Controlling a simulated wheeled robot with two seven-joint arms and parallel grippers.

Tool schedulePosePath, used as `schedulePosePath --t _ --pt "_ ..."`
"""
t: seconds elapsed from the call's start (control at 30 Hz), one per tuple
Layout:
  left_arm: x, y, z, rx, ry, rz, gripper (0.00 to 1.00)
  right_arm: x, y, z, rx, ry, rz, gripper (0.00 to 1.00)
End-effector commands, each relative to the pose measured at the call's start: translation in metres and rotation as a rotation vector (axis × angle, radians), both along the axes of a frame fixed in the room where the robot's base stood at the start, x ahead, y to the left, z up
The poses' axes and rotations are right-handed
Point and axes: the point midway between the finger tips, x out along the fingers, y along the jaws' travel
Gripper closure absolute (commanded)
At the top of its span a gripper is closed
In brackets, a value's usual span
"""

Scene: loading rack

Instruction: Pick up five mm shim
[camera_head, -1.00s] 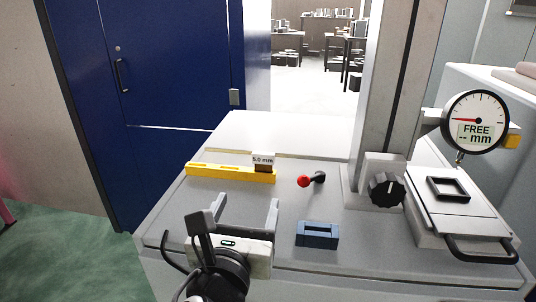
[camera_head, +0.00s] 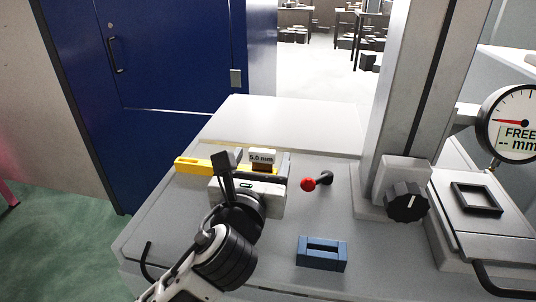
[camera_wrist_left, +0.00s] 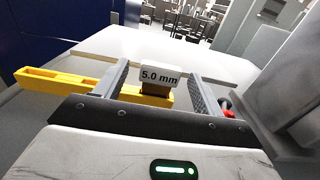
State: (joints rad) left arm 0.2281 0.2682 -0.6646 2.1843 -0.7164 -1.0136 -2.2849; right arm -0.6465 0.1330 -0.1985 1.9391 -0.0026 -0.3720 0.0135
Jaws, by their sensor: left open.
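The five mm shim is a brown block with a white label reading "5.0 mm" (camera_head: 262,157). It stands at the right part of a yellow slotted holder (camera_head: 190,164). In the left wrist view the shim (camera_wrist_left: 158,79) shows between the two fingers of my left gripper (camera_wrist_left: 160,88), with gaps on both sides. My left gripper (camera_head: 262,168) is open and empty, and its body hides part of the holder in the head view. I cannot tell whether the fingertips reach past the shim. My right gripper is not in view.
A red-knobbed lever (camera_head: 308,184) stands just right of my left gripper. A blue slotted block (camera_head: 322,252) lies nearer the front. A column with a black knob (camera_head: 406,202), a dial gauge (camera_head: 517,124) and a black square frame (camera_head: 476,198) are at the right.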

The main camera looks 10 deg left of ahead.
Motion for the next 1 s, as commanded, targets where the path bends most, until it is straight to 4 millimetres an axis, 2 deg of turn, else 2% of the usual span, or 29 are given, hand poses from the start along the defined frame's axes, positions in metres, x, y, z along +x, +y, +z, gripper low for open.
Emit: schedulePosePath --t 0.1,0.27,0.3,0.67,0.83,1.0 --pt "0.000 0.000 0.000 0.000 0.000 -0.001 0.31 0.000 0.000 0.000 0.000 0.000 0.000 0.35" --pt "0.000 0.000 0.000 0.000 0.000 -0.001 0.75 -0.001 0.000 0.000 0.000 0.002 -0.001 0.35" --pt "0.000 0.000 0.000 0.000 0.001 -0.001 0.79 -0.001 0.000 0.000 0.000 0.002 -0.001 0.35" --pt "0.000 -0.001 0.003 0.000 0.000 -0.002 0.80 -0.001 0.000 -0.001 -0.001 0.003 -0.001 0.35" --pt "0.000 -0.003 0.020 -0.001 -0.004 -0.007 0.80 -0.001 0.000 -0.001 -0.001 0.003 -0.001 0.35" --pt "-0.004 -0.008 0.049 -0.003 -0.007 -0.019 0.80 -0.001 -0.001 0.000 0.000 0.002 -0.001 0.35"
